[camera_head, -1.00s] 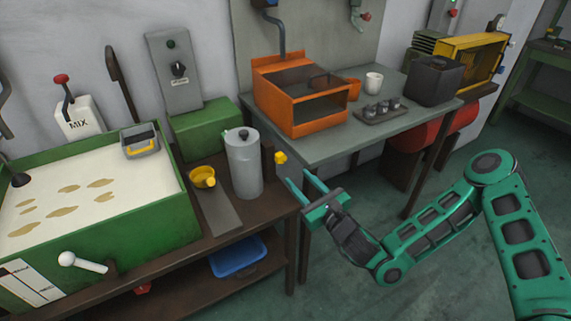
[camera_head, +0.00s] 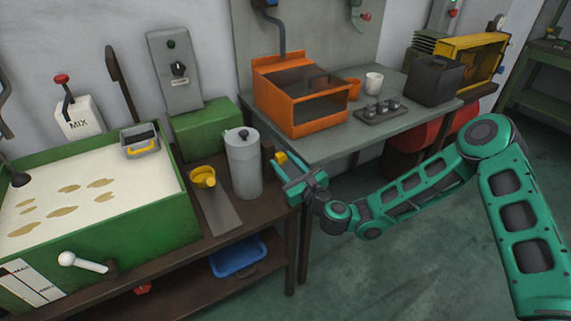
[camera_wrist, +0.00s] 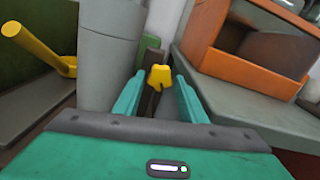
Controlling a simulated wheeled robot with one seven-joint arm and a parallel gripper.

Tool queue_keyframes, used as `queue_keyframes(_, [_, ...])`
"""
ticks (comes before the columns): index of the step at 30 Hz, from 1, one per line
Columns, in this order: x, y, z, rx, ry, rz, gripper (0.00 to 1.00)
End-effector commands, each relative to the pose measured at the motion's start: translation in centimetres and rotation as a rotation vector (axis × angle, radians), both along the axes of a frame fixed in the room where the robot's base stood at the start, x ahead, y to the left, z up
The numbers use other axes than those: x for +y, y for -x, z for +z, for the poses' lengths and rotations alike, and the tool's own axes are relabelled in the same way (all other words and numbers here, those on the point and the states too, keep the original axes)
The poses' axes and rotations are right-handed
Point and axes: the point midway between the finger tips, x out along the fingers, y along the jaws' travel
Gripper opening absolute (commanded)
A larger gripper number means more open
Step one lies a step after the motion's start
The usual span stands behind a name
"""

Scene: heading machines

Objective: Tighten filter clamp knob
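The yellow clamp knob (camera_head: 281,158) sits on a dark upright bracket to the right of the grey filter canister (camera_head: 243,162). In the wrist view the yellow knob (camera_wrist: 160,77) shows between my two teal fingers, near their tips, with a visible gap on each side. My gripper (camera_head: 284,172) is open around or just short of the knob; it also shows in the wrist view (camera_wrist: 159,92). The canister (camera_wrist: 108,55) stands close to the left finger in the wrist view. I cannot tell how deep the knob lies between the fingers.
An orange open box (camera_head: 300,98) stands on the grey table (camera_head: 335,146) just right of the knob. A blue tray (camera_head: 238,256) is on the lower shelf.

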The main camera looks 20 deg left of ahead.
Motion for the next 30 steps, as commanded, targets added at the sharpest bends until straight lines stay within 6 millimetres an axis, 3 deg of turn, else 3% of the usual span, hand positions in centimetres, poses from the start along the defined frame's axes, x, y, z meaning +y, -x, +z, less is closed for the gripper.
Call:
queue_keyframes(8, [0.09, -0.07, 0.02, 0.001, -0.001, 0.0, 0.38])
queue_keyframes(12, [0.07, -0.07, 0.01, 0.001, -0.001, 0.0, 0.07])
queue_keyframes(22, [0.04, -0.1, 0.0, -0.021, 0.017, -0.001, 0.07])
queue_keyframes(30, [-0.01, -0.16, 0.02, -0.133, 0.114, -0.001, 0.07])
